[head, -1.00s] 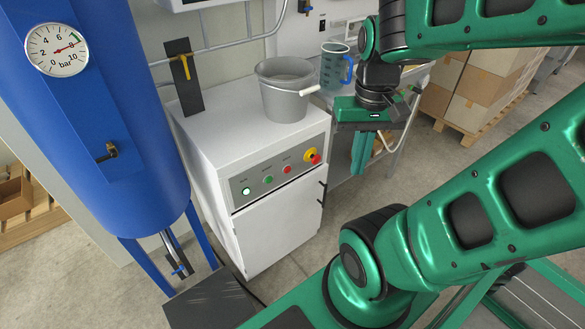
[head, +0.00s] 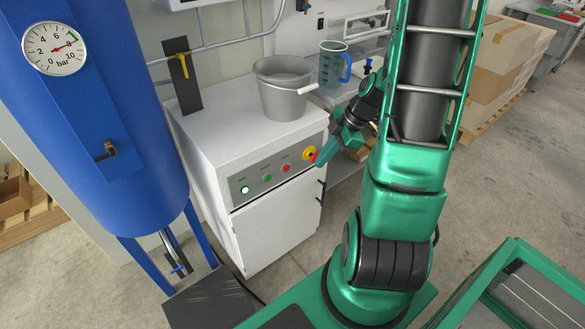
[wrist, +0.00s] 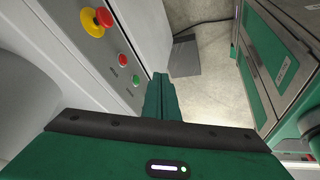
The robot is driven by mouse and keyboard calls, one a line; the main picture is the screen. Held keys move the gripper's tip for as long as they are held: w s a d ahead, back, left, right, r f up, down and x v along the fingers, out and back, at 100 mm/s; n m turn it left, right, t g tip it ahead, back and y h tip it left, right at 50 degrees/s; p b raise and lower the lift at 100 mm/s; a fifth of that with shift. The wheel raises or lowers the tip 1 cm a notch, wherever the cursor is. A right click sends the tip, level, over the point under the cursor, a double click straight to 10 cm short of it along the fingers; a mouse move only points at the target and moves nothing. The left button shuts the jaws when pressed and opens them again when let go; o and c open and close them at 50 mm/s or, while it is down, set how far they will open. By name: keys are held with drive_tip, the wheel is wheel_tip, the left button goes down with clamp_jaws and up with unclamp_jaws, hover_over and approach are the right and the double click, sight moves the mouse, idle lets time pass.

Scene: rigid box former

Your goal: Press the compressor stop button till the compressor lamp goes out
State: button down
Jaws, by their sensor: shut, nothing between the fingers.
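The white compressor cabinet (head: 275,225) has a front panel (head: 235,183) with a lamp (head: 245,190) that is lit pale green-white. To its right are a green button (head: 266,178), a red button (head: 286,168) and a red mushroom knob on a yellow base (head: 309,153). The wrist view also shows the red button (wrist: 122,60), green button (wrist: 135,79) and mushroom knob (wrist: 104,17); the lamp does not show there. My gripper (head: 319,162) is shut and empty, in front of the panel's right end. Its fingertips (wrist: 160,76) appear apart from the buttons.
A grey bucket (head: 284,95) stands on the cabinet, with a measuring jug (head: 333,65) behind it. A blue tank (head: 90,130) with a gauge (head: 54,49) stands at left. A dark plate (head: 210,300) lies low in front. Cartons (head: 505,65) are at right.

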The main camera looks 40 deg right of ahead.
sight(286, 168)
drive_tip(key=w+d+f+n+t, duration=0.1)
drive_tip(key=f+n, duration=0.1)
drive_tip(key=w+d+f+n+t, duration=0.1)
drive_tip(key=w+f+n, duration=0.1)
drive_tip(key=shift+w+d+y, duration=0.1)
drive_tip(key=shift+d+y, duration=0.05)
drive_tip(key=shift+y, duration=0.25)
drive_tip(key=shift+w+a+f, duration=0.7)
drive_tip(key=shift+w+f, duration=0.6)
drive_tip(key=shift+w, duration=0.1)
drive_tip(key=shift+w+a+f, duration=0.65)
drive_tip(key=shift+w+f, duration=0.7)
drive_tip(key=shift+w, duration=0.1)
drive_tip(key=shift+w+a+f, duration=0.7)
drive_tip(key=shift+w+f, duration=0.6)
drive_tip(key=shift+w, duration=0.1)
drive_tip(key=shift+d, duration=0.15)
